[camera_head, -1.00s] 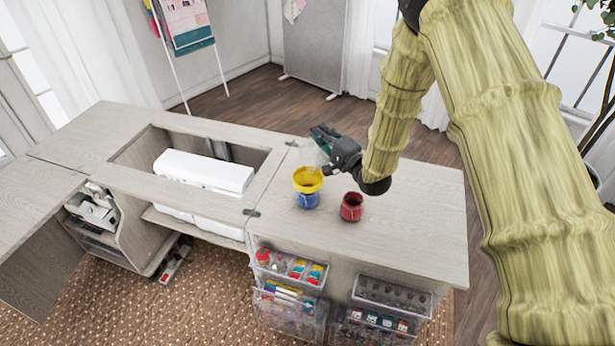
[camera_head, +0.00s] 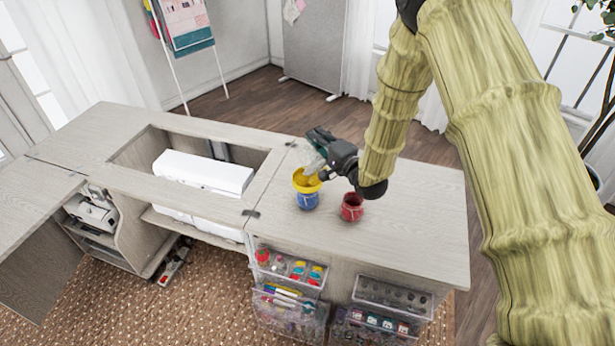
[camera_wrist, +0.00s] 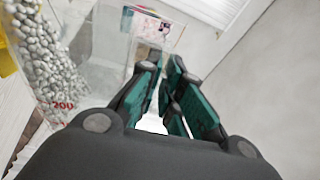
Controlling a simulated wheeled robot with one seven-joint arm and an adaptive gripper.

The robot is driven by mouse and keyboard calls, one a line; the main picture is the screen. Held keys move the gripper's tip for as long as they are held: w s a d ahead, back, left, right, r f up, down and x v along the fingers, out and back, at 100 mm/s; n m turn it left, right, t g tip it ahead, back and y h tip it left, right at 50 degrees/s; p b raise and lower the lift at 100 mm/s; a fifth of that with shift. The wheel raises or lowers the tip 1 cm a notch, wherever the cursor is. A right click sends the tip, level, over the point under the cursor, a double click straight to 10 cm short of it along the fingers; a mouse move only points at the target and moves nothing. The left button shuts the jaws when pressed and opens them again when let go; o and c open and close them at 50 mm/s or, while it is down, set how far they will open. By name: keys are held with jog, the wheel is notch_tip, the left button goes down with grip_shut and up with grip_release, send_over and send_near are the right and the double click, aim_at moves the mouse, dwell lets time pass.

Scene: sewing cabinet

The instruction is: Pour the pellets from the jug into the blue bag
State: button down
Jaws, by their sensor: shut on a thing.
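The blue bag (camera_head: 308,201) stands on the cabinet top with a wide yellow funnel (camera_head: 301,186) in its mouth. My gripper (camera_head: 322,139) is shut on the clear jug (camera_head: 309,158) and holds it tilted just above the funnel. In the wrist view, my gripper's teal-padded fingers (camera_wrist: 165,85) are at the jug's handle side. Grey pellets (camera_wrist: 45,62) lie along the jug's far side there, near a red "200" mark. The yellow funnel shows at the left edge (camera_wrist: 5,58). I cannot tell whether pellets are falling into the funnel.
A red bag (camera_head: 352,208) stands close to the right of the blue bag, below my wrist. A white sewing machine (camera_head: 203,172) sits in the cabinet opening on the left. Clear drawers (camera_head: 290,268) hang at the front. The cabinet top (camera_head: 425,215) is bare on the right.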

aim_at(307, 142)
jog(key=shift+s+a+r+n+b, duration=0.1)
jog(key=shift+s+a+n+b, duration=0.2)
jog(key=shift+s+a+n, duration=0.4)
jog(key=shift+s+a+r+n+b, duration=0.1)
jog(key=shift+s+a+n+b, duration=0.2)
jog(key=shift+a+n, duration=0.55)
dwell(3.1)
